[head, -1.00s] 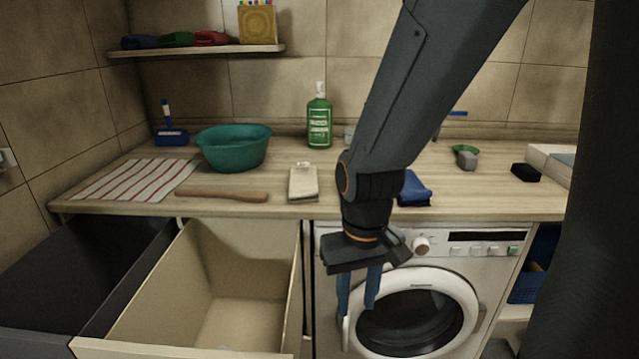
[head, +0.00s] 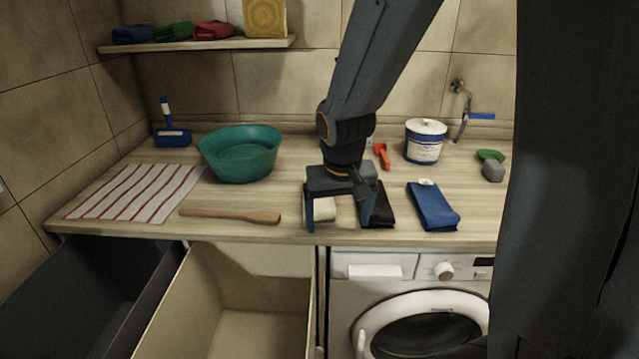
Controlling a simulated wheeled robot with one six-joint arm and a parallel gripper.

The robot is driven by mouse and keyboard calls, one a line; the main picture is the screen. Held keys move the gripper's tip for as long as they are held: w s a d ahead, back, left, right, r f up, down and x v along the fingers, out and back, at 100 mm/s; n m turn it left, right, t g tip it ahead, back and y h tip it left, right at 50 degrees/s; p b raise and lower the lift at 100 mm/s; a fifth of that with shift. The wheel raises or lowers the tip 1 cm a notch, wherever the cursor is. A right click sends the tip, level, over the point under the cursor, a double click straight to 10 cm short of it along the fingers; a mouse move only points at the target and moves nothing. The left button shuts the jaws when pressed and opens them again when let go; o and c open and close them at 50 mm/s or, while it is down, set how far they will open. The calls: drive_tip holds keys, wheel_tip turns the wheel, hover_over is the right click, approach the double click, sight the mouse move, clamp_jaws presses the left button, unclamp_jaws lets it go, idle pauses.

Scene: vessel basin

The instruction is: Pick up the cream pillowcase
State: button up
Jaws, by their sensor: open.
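The cream pillowcase (head: 321,210) lies folded on the wooden counter near its front edge. It is mostly hidden by my gripper in the head view. My gripper (head: 337,226) points down over it with its two blue fingers apart. One finger shows to the left of the pillowcase and the other to its right. I cannot tell whether either finger touches the cloth.
A black folded cloth (head: 381,208) lies close by on the right, with a blue folded cloth (head: 433,206) farther right. A wooden paddle (head: 230,215) and teal basin (head: 240,155) are to the left. An open cream drawer (head: 190,300) is below the counter.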

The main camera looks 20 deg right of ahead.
wheel_tip(320, 180, up, 5)
drive_tip(key=m+t+p, duration=0.1)
drive_tip(key=t+p, duration=0.1)
drive_tip(key=p, duration=0.2)
hover_over(322, 201)
drive_tip(key=shift+d, duration=0.1)
drive_tip(key=shift+w, duration=0.4)
drive_tip(key=shift+a+p+x, duration=0.15)
drive_tip(key=shift+p+x, duration=0.15)
drive_tip(key=shift+x, duration=1.6)
drive_tip(key=shift+a+p+x, duration=0.1)
drive_tip(key=shift+p+x, duration=0.2)
drive_tip(key=shift+x, duration=1.6)
drive_tip(key=shift+c, duration=0.4)
drive_tip(key=c, duration=1.2)
